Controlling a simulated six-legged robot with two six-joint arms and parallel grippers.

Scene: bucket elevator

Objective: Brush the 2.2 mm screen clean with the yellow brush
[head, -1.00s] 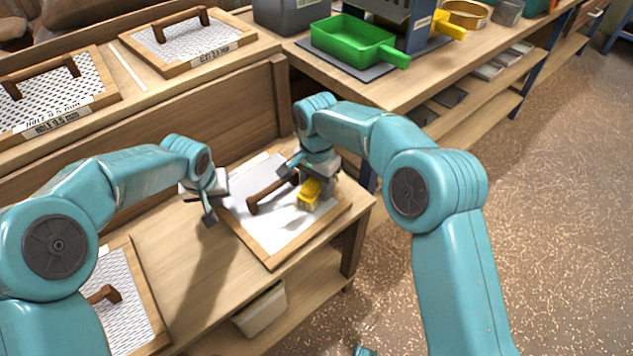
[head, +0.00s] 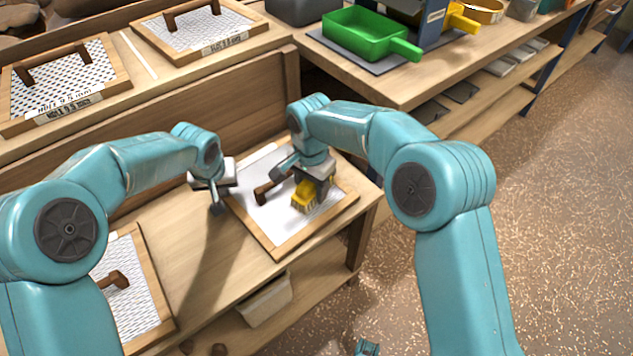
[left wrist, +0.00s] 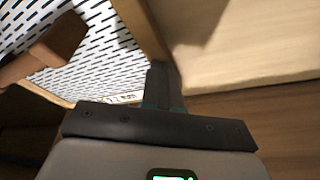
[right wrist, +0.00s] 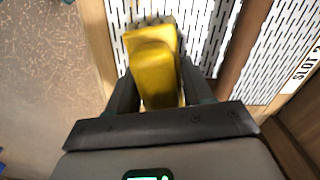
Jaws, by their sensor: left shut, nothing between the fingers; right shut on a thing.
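The wooden-framed slotted screen (head: 275,232) lies on the low bench, with a brown handle bar across it. Its label in the right wrist view (right wrist: 303,70) is cut off and reads only "SLOT 2". The yellow brush (head: 304,197) is held in my right gripper (head: 314,182), bristles down over the mesh. In the right wrist view the brush (right wrist: 155,75) sits between the fingers, its bristle end at the mesh beside the handle; contact is unclear. My left gripper (head: 217,207) is shut and empty by the frame's left edge; its closed fingers (left wrist: 163,88) show in the left wrist view.
Another framed screen (head: 150,270) lies at the front left of the bench. Two more screens (head: 70,85) (head: 190,30) rest on the raised shelf behind. A green scoop-like tray (head: 370,38) stands on the back table. A pale bin (head: 265,300) sits below the bench.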

